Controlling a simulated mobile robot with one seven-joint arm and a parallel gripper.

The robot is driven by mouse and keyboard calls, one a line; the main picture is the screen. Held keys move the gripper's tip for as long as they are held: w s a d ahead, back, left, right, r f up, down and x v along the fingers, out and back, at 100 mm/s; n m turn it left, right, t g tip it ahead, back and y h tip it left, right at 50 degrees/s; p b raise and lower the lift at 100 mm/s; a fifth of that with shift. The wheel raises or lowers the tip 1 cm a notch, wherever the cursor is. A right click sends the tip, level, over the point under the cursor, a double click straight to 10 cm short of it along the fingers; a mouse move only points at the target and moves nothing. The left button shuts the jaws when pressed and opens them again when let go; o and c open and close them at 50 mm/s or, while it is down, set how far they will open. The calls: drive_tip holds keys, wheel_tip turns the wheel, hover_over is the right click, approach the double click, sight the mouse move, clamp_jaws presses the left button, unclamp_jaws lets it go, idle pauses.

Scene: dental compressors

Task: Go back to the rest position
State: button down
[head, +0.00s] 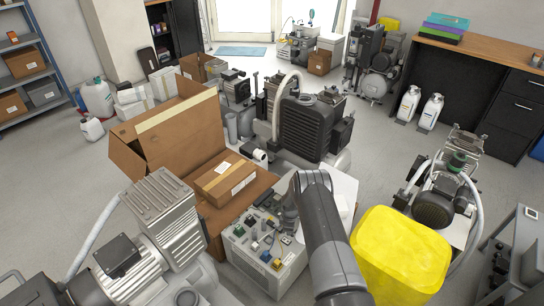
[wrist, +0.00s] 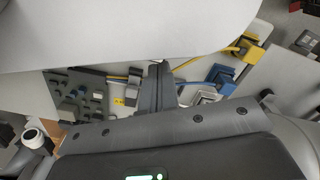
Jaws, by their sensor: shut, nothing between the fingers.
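My arm reaches in from the bottom of the head view and bends down over a light grey control box (head: 262,262). My gripper (head: 287,222) is mostly hidden behind the arm there, close above the box's top panel. In the wrist view my gripper (wrist: 158,85) shows as dark fingers closed together, with nothing held. Behind the fingers is the panel with dark switches (wrist: 85,92), a blue connector (wrist: 221,76) and a yellow connector (wrist: 250,50). I cannot tell whether the fingertips touch the panel.
An open cardboard box (head: 180,135) and a closed carton (head: 224,180) stand left of the control box. A yellow bin (head: 400,250) is close on the right. Compressors surround the spot, including a silver one (head: 160,215) at front left. Free floor (head: 385,155) lies at back right.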

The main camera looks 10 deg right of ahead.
drive_tip(key=w+r+m+t, duration=0.1)
drive_tip(key=w+r+m, duration=0.1)
drive_tip(key=r, duration=1.1)
drive_tip(key=w+r+m, duration=0.1)
drive_tip(key=w+r, duration=0.1)
drive_tip(key=r, duration=1.2)
drive_tip(key=s+r+m+t, duration=0.15)
drive_tip(key=s+r, duration=0.25)
drive_tip(key=r, duration=0.8)
drive_tip(key=s+r+m, duration=0.2)
drive_tip(key=s+r, duration=0.1)
drive_tip(key=r, duration=0.9)
drive_tip(key=s+r+m+t, duration=0.2)
drive_tip(key=s+r+m, duration=0.2)
drive_tip(key=s+r, duration=1.15)
drive_tip(key=s+r+m+t, duration=0.1)
drive_tip(key=s+m, duration=0.3)
drive_tip(key=s, duration=1.8)
drive_tip(key=shift+a+r, duration=0.2)
drive_tip(key=shift+r, duration=0.2)
